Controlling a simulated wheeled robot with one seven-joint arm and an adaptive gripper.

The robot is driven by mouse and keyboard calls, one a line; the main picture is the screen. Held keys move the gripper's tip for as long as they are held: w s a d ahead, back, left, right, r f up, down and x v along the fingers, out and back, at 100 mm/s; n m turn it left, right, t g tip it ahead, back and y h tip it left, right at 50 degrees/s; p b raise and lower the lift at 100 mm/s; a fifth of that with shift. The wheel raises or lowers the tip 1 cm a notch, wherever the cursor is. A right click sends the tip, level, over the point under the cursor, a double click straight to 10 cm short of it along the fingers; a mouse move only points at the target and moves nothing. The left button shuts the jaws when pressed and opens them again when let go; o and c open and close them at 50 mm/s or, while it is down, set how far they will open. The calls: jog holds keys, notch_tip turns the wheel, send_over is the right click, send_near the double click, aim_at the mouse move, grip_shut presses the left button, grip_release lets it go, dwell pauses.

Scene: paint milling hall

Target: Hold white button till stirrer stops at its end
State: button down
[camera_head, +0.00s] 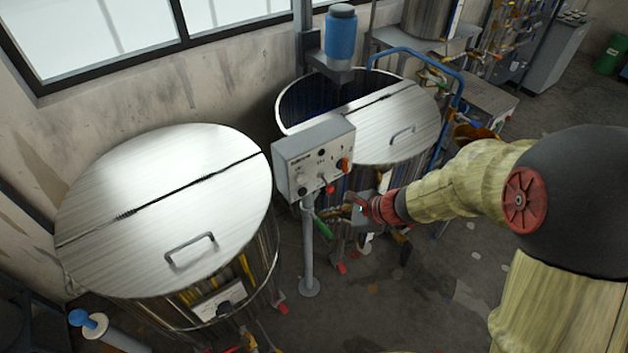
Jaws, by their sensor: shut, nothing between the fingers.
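A grey control box (313,158) stands on a post between two steel vats. Its sloped face carries several small controls, including an orange-red knob (343,165). Which control is the white button is too small to tell for sure. The rear vat (405,130) has a lid with its near half closed and its far half open. A blue motor (341,38) stands above that opening; the stirrer itself is hidden. My gripper (354,208) is shut and empty, to the lower right of the box. I see no clear contact with the panel.
The front-left vat (170,210) has its lid closed, with a handle on top. The box's post (308,255) rises from the floor. Blue tubing (455,75) bends beside the rear vat. Concrete floor is open right of the post.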

aim_at(302, 179)
jog(key=w+m, duration=0.1)
jog(key=w+d+r+m+t, duration=0.1)
jog(key=shift+w+m, duration=0.1)
jog(key=shift+m, duration=0.2)
jog(key=w+a+p, duration=0.1)
jog(key=w+a, duration=0.3)
jog(key=w, duration=0.3)
jog(key=shift+w+a, duration=0.15)
jog(key=shift+a, duration=0.25)
jog(key=shift+w, duration=0.1)
dwell(1.4)
jog(key=shift+w+a, duration=0.2)
jog(key=shift+w, duration=0.05)
